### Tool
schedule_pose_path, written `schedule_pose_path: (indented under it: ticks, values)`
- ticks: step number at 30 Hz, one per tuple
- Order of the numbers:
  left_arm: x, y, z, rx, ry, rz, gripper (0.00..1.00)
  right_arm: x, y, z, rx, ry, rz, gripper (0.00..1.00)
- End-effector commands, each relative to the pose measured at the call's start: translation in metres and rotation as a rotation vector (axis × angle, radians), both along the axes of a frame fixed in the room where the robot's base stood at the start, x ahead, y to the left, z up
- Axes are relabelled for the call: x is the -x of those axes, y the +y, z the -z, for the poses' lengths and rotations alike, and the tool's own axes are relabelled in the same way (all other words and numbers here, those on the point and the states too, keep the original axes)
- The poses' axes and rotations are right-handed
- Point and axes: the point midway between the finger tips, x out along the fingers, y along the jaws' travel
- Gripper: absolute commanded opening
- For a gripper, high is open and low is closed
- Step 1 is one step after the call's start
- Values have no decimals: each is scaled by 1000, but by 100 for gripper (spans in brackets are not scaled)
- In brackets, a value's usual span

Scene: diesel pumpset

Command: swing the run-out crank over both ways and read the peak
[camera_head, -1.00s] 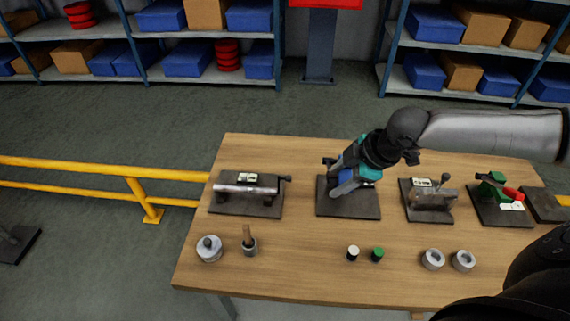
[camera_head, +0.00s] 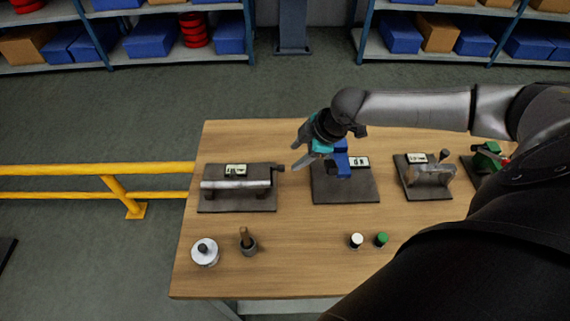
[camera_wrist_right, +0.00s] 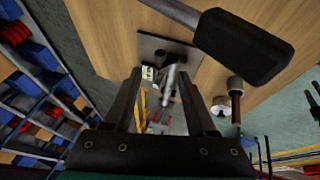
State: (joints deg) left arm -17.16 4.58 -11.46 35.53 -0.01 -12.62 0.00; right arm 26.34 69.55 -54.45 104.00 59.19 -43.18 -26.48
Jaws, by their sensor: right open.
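A fixture on a dark plate (camera_head: 210,205) at the left of the bench carries a horizontal metal shaft (camera_head: 222,185), a small white readout (camera_head: 236,170) and a dark crank end (camera_head: 279,168) at its right. The readout's figures are too small to read. My right gripper (camera_head: 297,155) is open and empty, just right of the crank end and pointing left. In the right wrist view, its two fingers (camera_wrist_right: 160,100) stand apart with the shaft fixture beyond them. A large black handle on a steel rod (camera_wrist_right: 245,45) looms close there; I cannot tell which fixture bears it. My left gripper is out of view.
A second plate (camera_head: 345,192) with a blue block (camera_head: 342,160) and readout lies under my right wrist. Another fixture (camera_head: 430,175) stands right of it. A metal pot (camera_head: 205,252), a cup with a wooden handle (camera_head: 248,243) and white and green caps stand in front.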

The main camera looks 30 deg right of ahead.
Motion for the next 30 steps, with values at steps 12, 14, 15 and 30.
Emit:
schedule_pose_path:
  ticks: [12,14,15,30]
  values:
    - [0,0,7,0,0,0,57,-28,13,58,-1,-1,0,57]
    - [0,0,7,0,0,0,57,-30,14,63,-1,-1,0,57]
    - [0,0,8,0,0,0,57,-31,15,66,0,0,0,57]
    - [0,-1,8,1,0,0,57,-33,16,71,0,0,-1,49]
